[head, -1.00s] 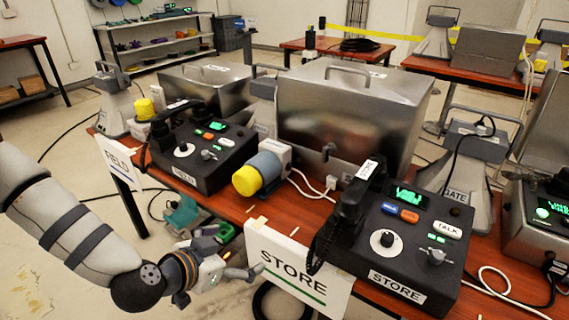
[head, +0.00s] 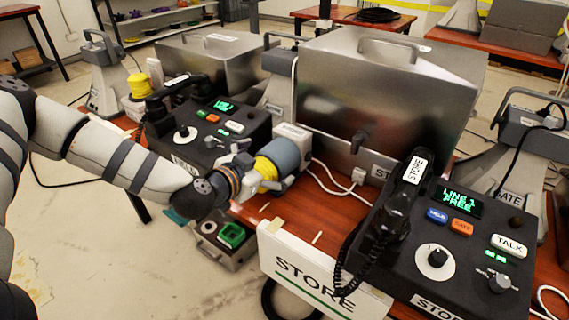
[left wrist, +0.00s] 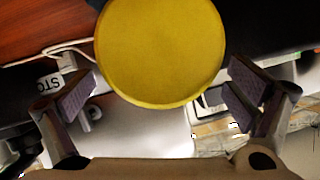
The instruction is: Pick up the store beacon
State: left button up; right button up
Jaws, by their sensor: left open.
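The store beacon (head: 284,153) has a blue-grey round body and a yellow end, and lies on its side against a small white box. Its yellow end faces my left gripper (head: 258,167), whose fingers reach to either side of it in the head view. In the left wrist view the beacon's round yellow face (left wrist: 160,50) fills the upper middle. There the left gripper (left wrist: 160,92) is open, one finger on each side, with gaps visible between fingers and beacon. My right gripper is not in view.
The store phone (head: 445,235) with its corded handset stands at the right, behind the STORE sign (head: 310,280). The field phone (head: 215,130) stands left of the beacon. A large metal case (head: 385,110) is behind. White cables cross the red table (head: 335,205).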

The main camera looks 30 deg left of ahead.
pick_arm(q)
jog(key=shift+w+f+b, duration=0.3)
jog(key=shift+w+f, duration=0.7)
jog(key=shift+w, duration=0.25)
jog(key=shift+w+r, duration=0.1)
jog(key=shift+w, duration=0.1)
jog(key=shift+r, duration=0.15)
jog(key=shift+c, duration=0.3)
jog(key=shift+s, duration=0.1)
jog(key=c, duration=1.8)
jog(key=shift+c, duration=1.2)
